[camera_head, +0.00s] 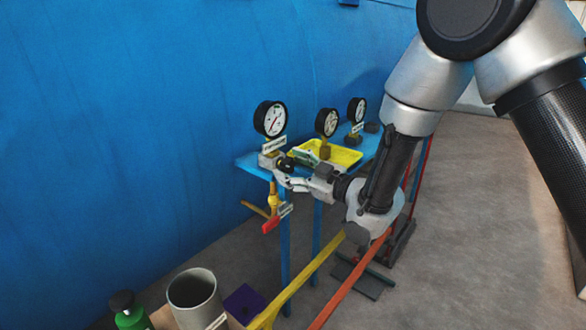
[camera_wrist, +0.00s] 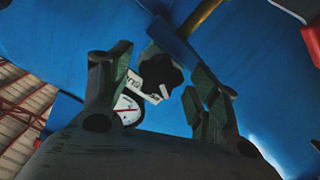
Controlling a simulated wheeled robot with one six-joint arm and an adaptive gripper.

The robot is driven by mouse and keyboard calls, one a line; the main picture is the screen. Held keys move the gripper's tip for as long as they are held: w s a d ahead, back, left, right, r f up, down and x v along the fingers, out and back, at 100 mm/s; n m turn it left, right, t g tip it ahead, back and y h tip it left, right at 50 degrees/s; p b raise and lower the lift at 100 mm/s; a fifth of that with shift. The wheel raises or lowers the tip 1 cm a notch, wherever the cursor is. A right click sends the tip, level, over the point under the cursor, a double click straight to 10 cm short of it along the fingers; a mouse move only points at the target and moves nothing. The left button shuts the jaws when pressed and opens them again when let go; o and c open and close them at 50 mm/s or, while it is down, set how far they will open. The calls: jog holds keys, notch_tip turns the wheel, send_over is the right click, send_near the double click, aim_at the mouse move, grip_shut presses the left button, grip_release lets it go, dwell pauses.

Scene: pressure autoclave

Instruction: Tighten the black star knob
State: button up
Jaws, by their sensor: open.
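The black star knob (camera_wrist: 160,72) shows in the wrist view between the two fingers of my gripper (camera_wrist: 162,78). The fingers stand apart on either side of it, and a gap shows between the knob and each finger. In the head view my gripper (camera_head: 281,173) is at the left end of the blue shelf, just below the large left gauge (camera_head: 270,119). I cannot make out the knob clearly there, because the fingers and fittings crowd it. Its tightness cannot be told.
The blue shelf (camera_head: 246,164) carries two more gauges (camera_head: 327,122) and a yellow tray (camera_head: 345,157). A red-handled valve (camera_head: 271,225) hangs below my gripper. The large blue vessel wall (camera_head: 130,120) is behind. A grey cup (camera_head: 194,292) and green bottle (camera_head: 129,314) stand at the front left.

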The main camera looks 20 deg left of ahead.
jog(key=c, duration=1)
